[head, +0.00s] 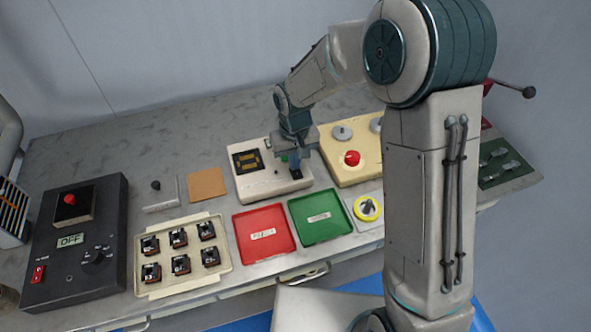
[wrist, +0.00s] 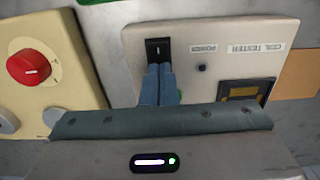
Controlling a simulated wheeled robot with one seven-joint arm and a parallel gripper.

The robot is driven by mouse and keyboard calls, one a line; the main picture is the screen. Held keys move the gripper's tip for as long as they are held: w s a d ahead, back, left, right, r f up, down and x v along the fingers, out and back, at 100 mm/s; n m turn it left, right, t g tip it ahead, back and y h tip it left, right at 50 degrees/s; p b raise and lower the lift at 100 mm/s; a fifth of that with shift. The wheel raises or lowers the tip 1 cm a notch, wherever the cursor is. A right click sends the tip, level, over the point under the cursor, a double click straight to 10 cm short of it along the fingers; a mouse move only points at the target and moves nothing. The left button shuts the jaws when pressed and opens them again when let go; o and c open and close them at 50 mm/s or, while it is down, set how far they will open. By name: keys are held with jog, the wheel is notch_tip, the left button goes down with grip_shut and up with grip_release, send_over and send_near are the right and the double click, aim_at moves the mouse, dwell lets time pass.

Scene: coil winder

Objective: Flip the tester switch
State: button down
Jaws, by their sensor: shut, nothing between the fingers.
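A cream box with a red knob (head: 352,158) stands close right of the tester. A red tray (head: 264,233) and a green tray (head: 320,215) lie in front. A tray of several small parts (head: 183,279) and a black unit reading OFF (head: 110,270) are left.

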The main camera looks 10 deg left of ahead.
notch_tip(320, 180, up, 7)
jog(key=p, duration=0.4)
jog(key=shift+f, duration=0.15)
dwell(0.5)
jog(key=s+d+r+m+t, duration=0.2)
jog(key=s+d+r, duration=0.3)
jog(key=d+r, duration=0.7)
jog(key=s+d+r+m+t, duration=0.1)
jog(key=s+d+r+m, duration=0.2)
jog(key=s+d, duration=0.7)
jog(key=shift+s+d+r, duration=0.15)
jog(key=shift+s+d, duration=0.1)
jog(key=shift+s, duration=1.2)
